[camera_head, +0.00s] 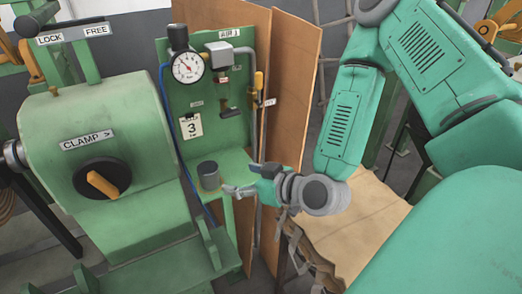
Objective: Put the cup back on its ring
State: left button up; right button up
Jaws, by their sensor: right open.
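A dark grey cup-like cylinder (208,175) stands upright on the green shelf (233,161) at the foot of the gauge panel. I cannot make out a ring; the cylinder may hide it. My right gripper (239,179) is open and empty just to the right of the cylinder. Its fingers point left toward the cylinder, with a small gap in the picture. My left gripper is not in view.
The green panel (206,105) carries a pressure gauge (188,67), a valve and a blue hose. The green clamp machine (105,130) fills the left. Brown boards (292,90) stand behind my right gripper. Cardboard (365,225) lies at lower right.

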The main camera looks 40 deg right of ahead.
jog(key=s+a+f+m+g+h, duration=0.1)
jog(key=s+a+f+g+h, duration=0.1)
jog(key=s+f+g, duration=1)
jog(key=s+f, duration=0.8)
jog(key=s, duration=0.1)
jog(key=shift+s+g, duration=0.35)
jog(key=shift+g, duration=0.05)
jog(key=shift+d, duration=0.1)
